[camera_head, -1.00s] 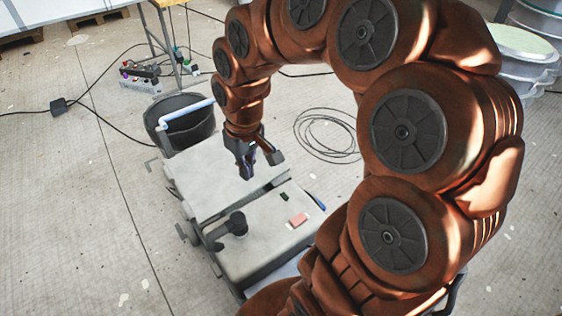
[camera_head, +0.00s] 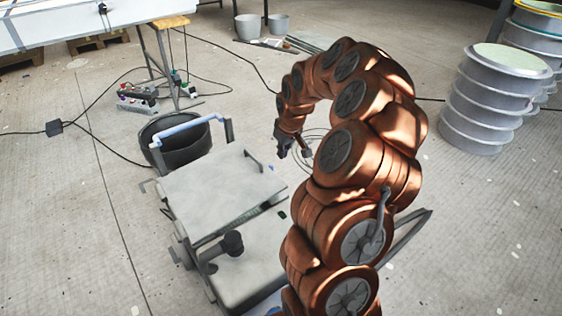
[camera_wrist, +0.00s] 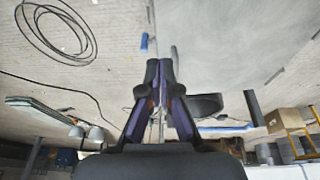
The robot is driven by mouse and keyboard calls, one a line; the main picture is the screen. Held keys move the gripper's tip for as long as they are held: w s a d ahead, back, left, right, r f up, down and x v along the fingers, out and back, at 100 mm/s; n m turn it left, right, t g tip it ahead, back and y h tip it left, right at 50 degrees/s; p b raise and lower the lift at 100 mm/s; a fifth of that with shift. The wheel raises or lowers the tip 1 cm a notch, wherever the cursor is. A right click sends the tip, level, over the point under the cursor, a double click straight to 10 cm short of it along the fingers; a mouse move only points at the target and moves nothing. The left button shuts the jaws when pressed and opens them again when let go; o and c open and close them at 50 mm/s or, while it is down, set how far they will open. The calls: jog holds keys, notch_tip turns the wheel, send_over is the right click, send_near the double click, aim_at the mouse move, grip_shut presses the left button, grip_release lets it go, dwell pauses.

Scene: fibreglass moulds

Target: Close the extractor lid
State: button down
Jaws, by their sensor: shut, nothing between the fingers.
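The extractor is a grey machine (camera_head: 245,270) on the floor, with a pale flat lid (camera_head: 220,188) over its rear part. A dark gap runs under the lid's front edge, so the lid looks slightly raised; I cannot tell its exact tilt. A dark knob (camera_head: 231,243) stands at the front. My gripper (camera_head: 290,153) is shut and empty, off the lid's right rear side. I cannot tell whether it touches anything. In the wrist view its closed fingers (camera_wrist: 161,68) show, with a pale surface, probably the lid (camera_wrist: 235,35), at upper right.
A black bucket (camera_head: 184,155) with a blue bar (camera_head: 180,128) stands behind the extractor. A cable coil (camera_wrist: 60,30) lies on the floor beyond my gripper. Stacked grey moulds (camera_head: 485,105) stand at right. Cables and a power strip (camera_head: 138,98) lie at back left.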

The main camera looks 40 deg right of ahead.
aim_at(278, 179)
jog(key=x, duration=0.7)
jog(key=s+b+x, duration=0.1)
jog(key=x, duration=0.3)
jog(key=shift+w+f, duration=0.1)
jog(key=shift+f, duration=0.9)
jog(key=shift+f, duration=0.1)
